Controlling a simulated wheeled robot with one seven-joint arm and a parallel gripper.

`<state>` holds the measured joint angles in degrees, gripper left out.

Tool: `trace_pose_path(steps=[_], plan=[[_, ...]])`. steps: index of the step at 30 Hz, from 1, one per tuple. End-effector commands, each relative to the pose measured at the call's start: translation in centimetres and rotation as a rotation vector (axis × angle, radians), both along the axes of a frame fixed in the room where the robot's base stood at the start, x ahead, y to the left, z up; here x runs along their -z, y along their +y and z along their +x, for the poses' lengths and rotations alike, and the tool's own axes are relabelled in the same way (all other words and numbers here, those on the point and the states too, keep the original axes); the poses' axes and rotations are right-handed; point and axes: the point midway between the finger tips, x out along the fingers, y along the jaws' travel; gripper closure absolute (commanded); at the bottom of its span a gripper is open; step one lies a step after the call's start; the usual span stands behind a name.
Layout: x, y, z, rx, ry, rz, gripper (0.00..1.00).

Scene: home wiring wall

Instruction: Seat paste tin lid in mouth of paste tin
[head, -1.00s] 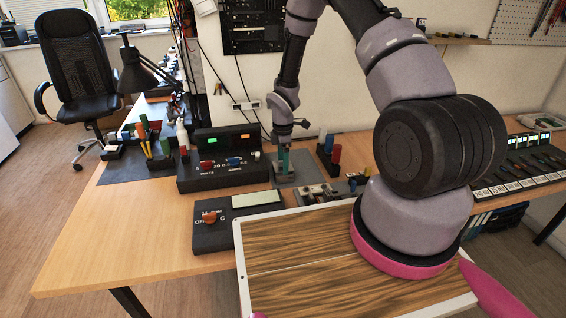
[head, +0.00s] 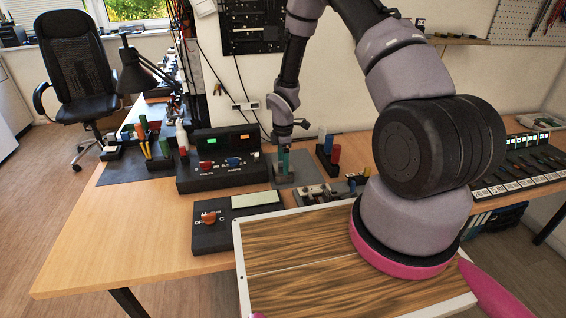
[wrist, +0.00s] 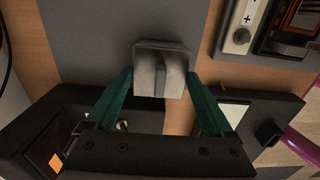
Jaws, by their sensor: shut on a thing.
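My gripper (head: 285,163) points down over the grey mat on the bench, behind the wooden board. In the wrist view its two green fingers (wrist: 160,78) close on the sides of a grey metal piece (wrist: 160,56), which I take to be the paste tin lid. The piece looks squarish with a raised ridge in its middle. The paste tin cannot be told apart in either view; the held piece and fingers may cover it. I cannot tell whether the lid touches the tin's mouth.
A black box with knobs and lit displays (head: 222,172) stands close left of my gripper. A black meter with a pale screen (head: 210,231) sits in front. The bench's left front is clear.

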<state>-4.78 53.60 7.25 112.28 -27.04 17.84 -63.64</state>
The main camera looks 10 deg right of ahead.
Motion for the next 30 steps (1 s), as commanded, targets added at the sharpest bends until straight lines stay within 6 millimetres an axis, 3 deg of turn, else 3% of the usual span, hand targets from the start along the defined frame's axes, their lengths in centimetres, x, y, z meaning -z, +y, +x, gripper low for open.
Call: trace_pose_path(steps=[30], plan=[[0.87,0.03,0.01,0.001,0.000,0.000,0.69]])
